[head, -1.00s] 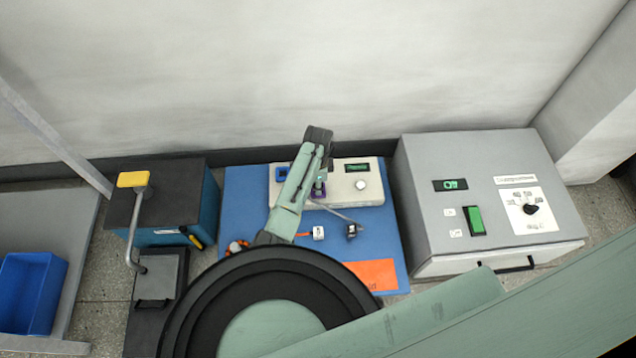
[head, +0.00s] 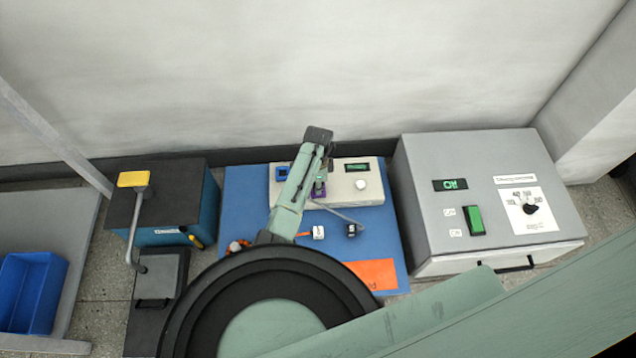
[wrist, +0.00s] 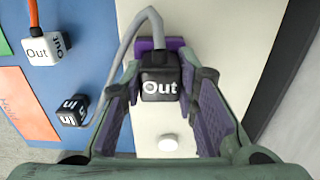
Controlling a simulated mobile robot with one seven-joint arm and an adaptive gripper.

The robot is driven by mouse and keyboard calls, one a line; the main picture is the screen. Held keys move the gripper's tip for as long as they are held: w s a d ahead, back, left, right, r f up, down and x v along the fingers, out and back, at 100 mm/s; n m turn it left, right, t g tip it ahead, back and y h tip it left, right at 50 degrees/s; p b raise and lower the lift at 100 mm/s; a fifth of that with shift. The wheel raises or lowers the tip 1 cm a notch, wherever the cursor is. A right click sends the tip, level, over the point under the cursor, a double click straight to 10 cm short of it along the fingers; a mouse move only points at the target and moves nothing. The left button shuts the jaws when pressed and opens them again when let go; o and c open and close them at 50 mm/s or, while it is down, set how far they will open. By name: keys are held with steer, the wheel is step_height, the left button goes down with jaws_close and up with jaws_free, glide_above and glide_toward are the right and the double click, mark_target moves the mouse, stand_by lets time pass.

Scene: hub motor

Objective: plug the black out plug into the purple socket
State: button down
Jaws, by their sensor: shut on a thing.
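The black plug marked Out (wrist: 160,88) is between the fingertips of my gripper (wrist: 165,76) in the wrist view. My gripper is shut on it, and a grey cable loops from its top to the left. The purple socket (wrist: 176,44) shows just beyond the plug, partly covered by it and the cable. The plug appears lined up against the socket; I cannot tell how deep it sits. In the head view my gripper (head: 319,184) is over the purple socket (head: 322,196) on the white box (head: 340,193), and my arm hides most of the plug.
A white Out plug (wrist: 44,48) with orange cable and a black In plug (wrist: 71,110) lie on the blue mat (head: 240,205). A blue socket (head: 282,173) and a white knob (head: 361,185) are on the box. A grey control cabinet (head: 470,160) stands right, a lever unit (head: 160,200) left.

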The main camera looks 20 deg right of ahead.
stand_by(0.4)
steer(key=c, duration=1.2)
jaws_free()
step_height(320, 180, up, 12)
steer(key=shift+f, duration=0.1)
